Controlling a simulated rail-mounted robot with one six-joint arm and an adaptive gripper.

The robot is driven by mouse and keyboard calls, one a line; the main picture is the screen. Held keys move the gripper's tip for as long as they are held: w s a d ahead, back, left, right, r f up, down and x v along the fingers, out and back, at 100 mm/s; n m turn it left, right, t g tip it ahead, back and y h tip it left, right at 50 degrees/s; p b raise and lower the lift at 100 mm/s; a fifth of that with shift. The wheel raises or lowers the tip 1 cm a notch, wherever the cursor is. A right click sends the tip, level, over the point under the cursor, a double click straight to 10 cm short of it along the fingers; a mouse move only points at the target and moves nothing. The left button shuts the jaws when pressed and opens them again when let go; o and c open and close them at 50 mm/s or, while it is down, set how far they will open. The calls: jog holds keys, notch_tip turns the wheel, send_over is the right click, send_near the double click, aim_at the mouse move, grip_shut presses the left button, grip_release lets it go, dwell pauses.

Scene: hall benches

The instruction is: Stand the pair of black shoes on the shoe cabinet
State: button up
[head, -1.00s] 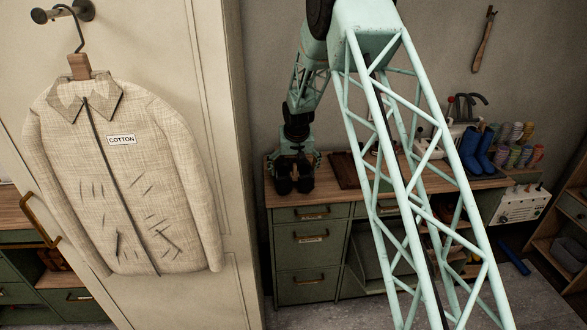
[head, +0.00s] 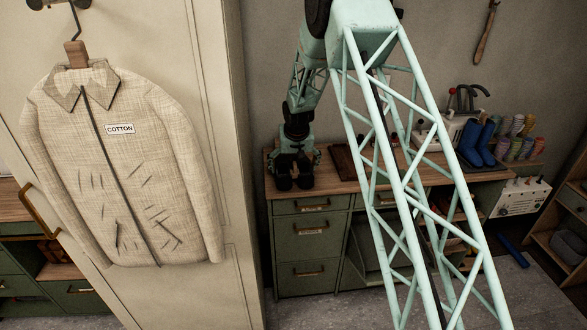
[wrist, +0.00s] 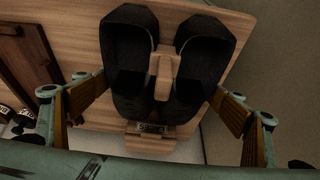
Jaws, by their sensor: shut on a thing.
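The pair of black shoes (head: 293,182) is at the left end of a wood-topped green cabinet (head: 310,248) in the head view. In the wrist view the shoes (wrist: 128,50) are side by side, with a small wooden piece (wrist: 164,72) between them. My gripper (head: 295,160) is above the cabinet top, pointing down, and shut on the shoes. Its two padded fingers flank the pair in the wrist view (wrist: 158,103). The soles are hidden, so I cannot tell whether they touch the wood.
Blue boots (head: 477,143) and several coloured rolls (head: 518,138) stand at the right. A dark brown board (head: 343,162) lies right of my gripper. A tall pale cupboard with a hanging cotton jacket (head: 120,170) stands close on the left. A blue tube (head: 512,251) lies on the floor.

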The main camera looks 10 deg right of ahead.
jog(key=shift+f+b, duration=0.4)
jog(key=shift+f, duration=0.1)
dwell(0.6)
jog(key=o, duration=1)
jog(key=shift+v, duration=5.95)
jog(key=shift+r, duration=0.1)
